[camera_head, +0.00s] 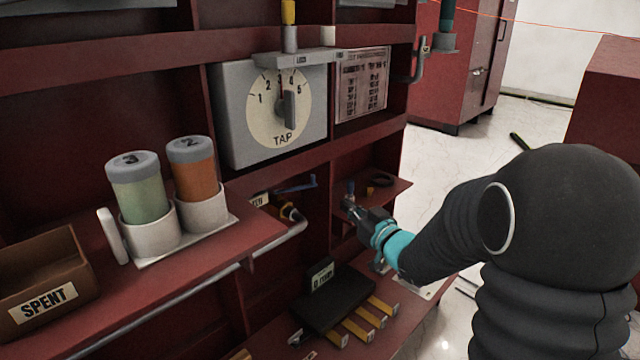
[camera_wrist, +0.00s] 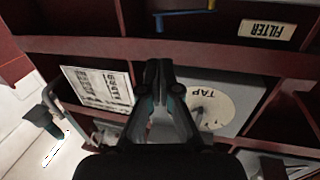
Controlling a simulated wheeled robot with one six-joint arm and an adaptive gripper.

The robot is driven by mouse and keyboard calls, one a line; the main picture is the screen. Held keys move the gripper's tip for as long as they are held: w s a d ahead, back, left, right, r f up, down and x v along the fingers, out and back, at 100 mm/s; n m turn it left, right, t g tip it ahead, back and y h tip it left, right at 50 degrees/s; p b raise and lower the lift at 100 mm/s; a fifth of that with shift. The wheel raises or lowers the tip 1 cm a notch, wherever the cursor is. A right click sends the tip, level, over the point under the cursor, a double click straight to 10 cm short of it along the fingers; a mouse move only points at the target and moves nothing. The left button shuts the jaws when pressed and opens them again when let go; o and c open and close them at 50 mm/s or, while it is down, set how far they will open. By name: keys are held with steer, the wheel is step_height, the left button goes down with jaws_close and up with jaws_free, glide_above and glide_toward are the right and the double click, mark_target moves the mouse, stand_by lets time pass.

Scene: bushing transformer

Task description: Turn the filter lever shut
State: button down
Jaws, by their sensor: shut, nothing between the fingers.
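A blue lever (camera_head: 297,186) shows in the head view in the recess below the tap dial, just right of a partly hidden label (camera_head: 260,199). In the upside-down wrist view, the blue lever (camera_wrist: 185,18) is at the top, and the label reads FILTER (camera_wrist: 267,29). My gripper (camera_head: 347,204) is shut and empty, to the right of the lever and slightly lower in the head view. In the wrist view my gripper's fingertips (camera_wrist: 159,66) point toward the red shelf edge and sit apart from the lever in the picture. Whether they touch anything is unclear.
The tap box (camera_head: 272,112) and a printed chart (camera_head: 362,84) are above the recess. Two capped jars (camera_head: 139,186) (camera_head: 193,168) and a SPENT bin (camera_head: 45,283) stand left. A dark tray (camera_head: 345,300) lies below.

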mark_target(313, 180)
steer(key=x, duration=1.3)
steer(key=shift+w+a, duration=0.15)
steer(key=shift+w, duration=0.15)
